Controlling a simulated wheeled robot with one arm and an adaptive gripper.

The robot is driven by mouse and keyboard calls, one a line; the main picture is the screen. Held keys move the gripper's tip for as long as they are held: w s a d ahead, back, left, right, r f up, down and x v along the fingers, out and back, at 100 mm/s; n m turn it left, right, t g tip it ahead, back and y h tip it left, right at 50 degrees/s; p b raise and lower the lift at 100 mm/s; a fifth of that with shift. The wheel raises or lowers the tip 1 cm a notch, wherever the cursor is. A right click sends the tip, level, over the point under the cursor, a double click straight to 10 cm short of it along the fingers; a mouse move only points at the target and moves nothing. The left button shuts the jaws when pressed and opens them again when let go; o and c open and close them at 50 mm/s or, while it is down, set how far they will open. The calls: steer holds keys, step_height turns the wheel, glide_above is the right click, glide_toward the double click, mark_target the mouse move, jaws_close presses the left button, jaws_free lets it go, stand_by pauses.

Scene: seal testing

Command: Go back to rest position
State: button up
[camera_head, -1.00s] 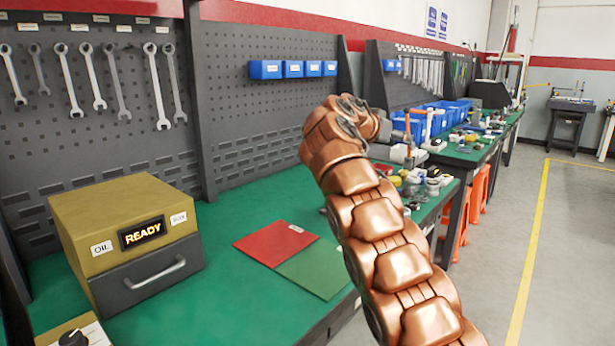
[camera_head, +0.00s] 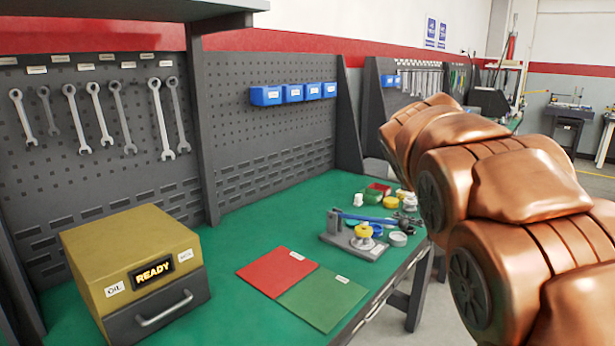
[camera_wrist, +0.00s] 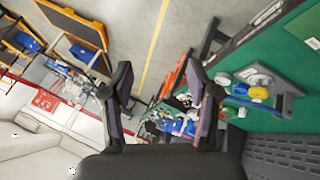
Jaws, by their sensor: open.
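My gripper (camera_wrist: 163,105) shows in the wrist view with its two dark fingers spread apart and nothing between them. It is held in the air, with the floor and benches seen beyond it. In the head view my copper-coloured arm fills the right side and the gripper itself is hidden behind it.
A green bench (camera_head: 225,262) holds a yellow box marked READY (camera_head: 125,250), a red mat (camera_head: 277,271), a green mat (camera_head: 322,298) and a grey fixture with a yellow part (camera_head: 363,233). Wrenches (camera_head: 118,115) hang on the pegboard. Open floor lies to the right.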

steer(key=s+a+f+n+g+y+p, duration=0.1)
steer(key=s+a+f+y+p, duration=0.1)
steer(key=s, duration=0.9)
steer(key=s+a+f+n+g+y+p, duration=0.1)
steer(key=s+a+f+g+y+p, duration=0.1)
steer(key=s, duration=1)
steer(key=s+a+f+n+g+y+p, duration=0.1)
steer(key=s+a+f+y+p, duration=0.1)
steer(key=s+a+f+p, duration=0.2)
steer(key=s+a+f, duration=0.1)
steer(key=s+a, duration=0.2)
steer(key=s, duration=0.5)
steer(key=shift+n+g+y, duration=0.3)
steer(key=shift+n+g, duration=0.1)
